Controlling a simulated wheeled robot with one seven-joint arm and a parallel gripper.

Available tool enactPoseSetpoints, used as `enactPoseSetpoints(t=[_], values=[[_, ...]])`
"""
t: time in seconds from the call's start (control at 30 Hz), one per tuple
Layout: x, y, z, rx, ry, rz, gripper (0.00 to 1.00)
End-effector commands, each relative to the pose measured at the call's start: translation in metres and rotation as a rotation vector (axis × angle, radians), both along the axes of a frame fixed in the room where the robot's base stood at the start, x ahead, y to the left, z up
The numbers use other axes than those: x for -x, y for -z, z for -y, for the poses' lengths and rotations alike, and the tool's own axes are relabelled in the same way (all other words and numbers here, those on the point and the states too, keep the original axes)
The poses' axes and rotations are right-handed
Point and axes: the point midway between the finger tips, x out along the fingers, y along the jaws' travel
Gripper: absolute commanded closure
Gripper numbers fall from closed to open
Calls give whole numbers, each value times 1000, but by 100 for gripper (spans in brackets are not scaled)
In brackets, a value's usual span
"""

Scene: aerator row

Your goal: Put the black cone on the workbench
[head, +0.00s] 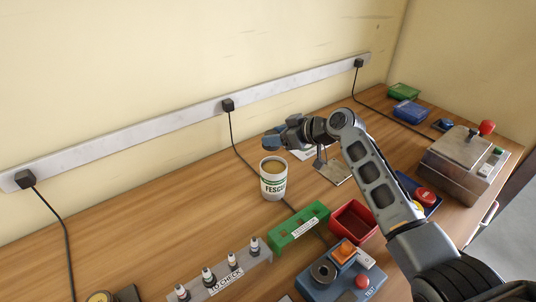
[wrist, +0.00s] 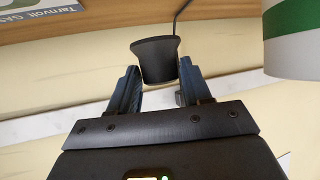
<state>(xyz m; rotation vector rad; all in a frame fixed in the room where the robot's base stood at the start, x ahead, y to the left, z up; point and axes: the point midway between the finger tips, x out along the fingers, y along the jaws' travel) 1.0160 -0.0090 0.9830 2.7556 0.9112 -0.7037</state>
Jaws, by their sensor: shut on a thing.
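The black cone (wrist: 156,58) is between the two fingers of my gripper (wrist: 157,88) in the wrist view, with its flared end toward the top of the picture. My gripper is shut on it. In the head view my gripper (head: 271,141) is behind and above the white cup, toward the wall. The cone cannot be made out there. The wooden workbench (head: 130,237) runs along the wall, and a strip of it (wrist: 120,22) shows at the top of the wrist view. I cannot tell exactly how high the cone is above it.
A white cup (head: 273,184) with a green band stands close by, also at the wrist view's right (wrist: 298,45). A green block (head: 298,228), red bin (head: 353,221), "TO CHECK" rack (head: 222,278) and blue control box (head: 343,278) stand nearer. The left bench is mostly clear.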

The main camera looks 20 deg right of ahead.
Motion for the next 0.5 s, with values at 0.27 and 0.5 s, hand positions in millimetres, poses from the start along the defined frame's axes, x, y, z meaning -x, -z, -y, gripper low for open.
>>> enactPoseSetpoints(t=[0.27, 0.5], values=[[-11, 19, -28, -1, 0, 1, 81], [-11, 45, -29, 2, 1, -1, 81]])
